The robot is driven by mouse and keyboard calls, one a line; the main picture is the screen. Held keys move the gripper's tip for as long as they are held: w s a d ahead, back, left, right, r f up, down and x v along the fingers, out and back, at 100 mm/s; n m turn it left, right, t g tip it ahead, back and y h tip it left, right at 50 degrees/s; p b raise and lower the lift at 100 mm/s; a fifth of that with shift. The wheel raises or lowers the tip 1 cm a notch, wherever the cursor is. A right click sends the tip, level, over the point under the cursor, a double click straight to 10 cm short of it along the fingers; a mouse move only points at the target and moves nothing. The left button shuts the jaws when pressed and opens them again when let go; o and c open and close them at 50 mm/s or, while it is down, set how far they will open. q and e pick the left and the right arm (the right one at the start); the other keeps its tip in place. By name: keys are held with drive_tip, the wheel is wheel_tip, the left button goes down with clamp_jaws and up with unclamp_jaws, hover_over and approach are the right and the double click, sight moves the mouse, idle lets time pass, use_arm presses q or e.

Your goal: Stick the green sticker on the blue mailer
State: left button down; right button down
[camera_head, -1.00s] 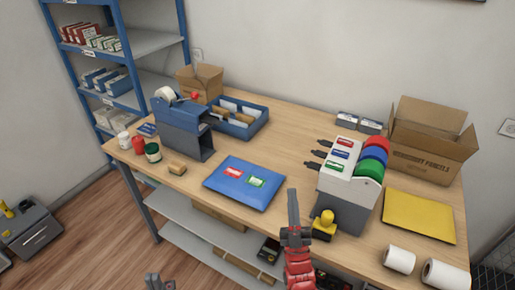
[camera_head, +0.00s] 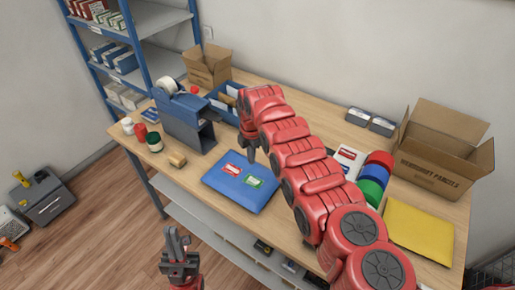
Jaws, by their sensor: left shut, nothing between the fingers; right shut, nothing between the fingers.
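The blue mailer (camera_head: 222,186) lies flat near the front edge of the counter. A green sticker (camera_head: 253,181) lies on its right part, and a red sticker (camera_head: 232,170) lies beside it to the left. My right gripper (camera_head: 251,156) is shut and empty, pointing down over the mailer's back edge, apart from the stickers in the picture. My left gripper (camera_head: 174,240) is shut and empty, low in front of the counter.
A grey-blue tape dispenser (camera_head: 186,120) stands left of the mailer, with a sponge-like block (camera_head: 177,160) and small jars (camera_head: 154,142) near it. A yellow mailer (camera_head: 418,230) and an open carton (camera_head: 438,160) are at the right. Bare wood lies left of the mailer.

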drive_tip(key=s+r, duration=0.1)
drive_tip(key=b, duration=0.6)
hover_over(253, 181)
drive_tip(key=shift+n+g, duration=0.3)
drive_tip(key=shift+g, duration=0.1)
wheel_tip(253, 181, down, 7)
drive_tip(key=shift+w+r, duration=0.1)
drive_tip(key=shift+p, duration=0.35)
drive_tip(key=shift+f+b, duration=1.5)
drive_tip(key=shift+b, duration=0.15)
drive_tip(key=shift+r, duration=0.1)
wheel_tip(253, 181, up, 8)
drive_tip(key=p, duration=0.5)
drive_tip(key=shift+p, duration=0.3)
